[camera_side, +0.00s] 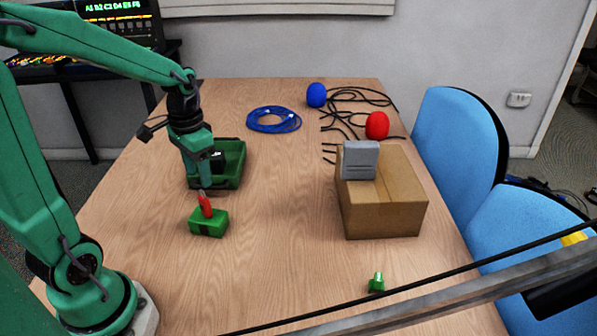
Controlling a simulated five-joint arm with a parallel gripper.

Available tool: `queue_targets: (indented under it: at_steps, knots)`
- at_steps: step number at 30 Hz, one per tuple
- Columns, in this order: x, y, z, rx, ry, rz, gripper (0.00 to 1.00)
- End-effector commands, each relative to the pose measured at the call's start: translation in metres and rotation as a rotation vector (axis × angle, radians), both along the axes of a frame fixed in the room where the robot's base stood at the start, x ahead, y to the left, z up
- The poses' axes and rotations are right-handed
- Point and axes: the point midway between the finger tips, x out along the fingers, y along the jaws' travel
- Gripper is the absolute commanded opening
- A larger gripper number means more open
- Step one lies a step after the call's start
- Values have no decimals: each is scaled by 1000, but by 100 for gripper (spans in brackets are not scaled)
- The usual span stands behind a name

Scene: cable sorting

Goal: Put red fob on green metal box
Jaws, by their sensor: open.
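A small red piece (205,205), which looks like the red fob, stands slightly tilted at the top of a small green box (215,228) with a dark mark on its front. They appear to touch, though one view leaves this uncertain. My gripper (206,190) points down just above the red piece, its jaws open. The fingertips are small and dark here, so I cannot tell whether they touch it. A larger, open green tray (240,170) lies behind my gripper, with a black item (217,160) inside; my gripper hides part of it.
A cardboard box (385,218) with a grey device (360,160) stands at the right. A blue cable coil (273,120), black cables, a blue ball (316,95) and a red ball (377,125) lie farther back. A small green piece (376,283) lies in front. The table's middle is clear.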

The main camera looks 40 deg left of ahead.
Motion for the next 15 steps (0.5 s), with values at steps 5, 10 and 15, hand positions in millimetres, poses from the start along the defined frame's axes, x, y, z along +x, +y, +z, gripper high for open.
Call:
queue_targets:
  at_steps: [5, 10, 15]
  knots:
    - [0, 0, 13, 0, 0, 0, 50]
    - [0, 0, 16, 0, 0, 0, 50]
    - [0, 0, 16, 0, 0, 0, 50]
